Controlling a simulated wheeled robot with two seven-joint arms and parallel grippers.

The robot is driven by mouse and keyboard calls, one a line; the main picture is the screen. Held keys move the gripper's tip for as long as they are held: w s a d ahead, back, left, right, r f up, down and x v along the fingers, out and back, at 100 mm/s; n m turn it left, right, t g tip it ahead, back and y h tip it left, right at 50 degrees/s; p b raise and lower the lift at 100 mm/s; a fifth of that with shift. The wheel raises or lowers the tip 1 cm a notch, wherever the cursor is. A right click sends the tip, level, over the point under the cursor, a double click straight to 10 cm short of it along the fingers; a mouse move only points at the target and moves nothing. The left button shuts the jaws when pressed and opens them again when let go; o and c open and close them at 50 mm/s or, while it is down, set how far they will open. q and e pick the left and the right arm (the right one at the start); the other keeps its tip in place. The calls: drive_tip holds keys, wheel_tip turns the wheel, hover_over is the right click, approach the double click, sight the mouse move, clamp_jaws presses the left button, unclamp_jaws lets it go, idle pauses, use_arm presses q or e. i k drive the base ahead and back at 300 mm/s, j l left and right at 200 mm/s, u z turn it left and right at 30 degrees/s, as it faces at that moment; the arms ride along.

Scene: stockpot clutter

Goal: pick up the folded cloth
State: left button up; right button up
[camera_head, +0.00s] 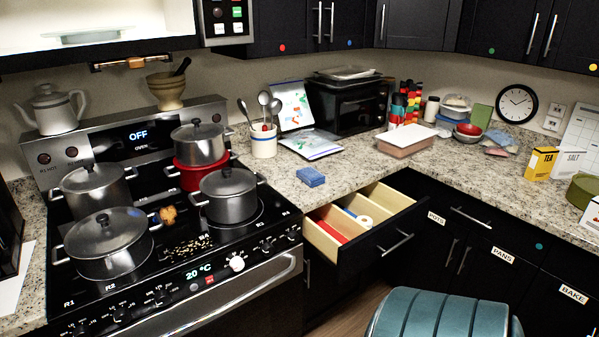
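A small blue folded-looking thing (311,177) lies flat on the speckled counter, right of the stove and behind the open drawer. It looks like the folded cloth, but at this size I cannot rule out a sponge. A small pile of coloured flat pieces (497,142), perhaps cloths, lies on the far right counter below the clock. Neither of my grippers shows in the head view, and nothing touches the blue thing.
The stove at left holds several lidded pots (107,243). An open drawer (370,237) juts out in front. A teal ribbed thing (440,314) is at the bottom. Counter around the blue thing is clear.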

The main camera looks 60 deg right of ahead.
sight(309, 175)
drive_tip(key=k+l, duration=0.25)
drive_tip(key=l, duration=0.2)
drive_tip(key=k+l+u, duration=0.1)
drive_tip(key=k+l, duration=0.15)
drive_tip(key=l, duration=0.25)
drive_tip(key=k+l, duration=0.3)
drive_tip(key=l, duration=0.15)
drive_tip(key=k+l, duration=0.3)
drive_tip(key=l, duration=0.15)
drive_tip(key=i+u, duration=0.05)
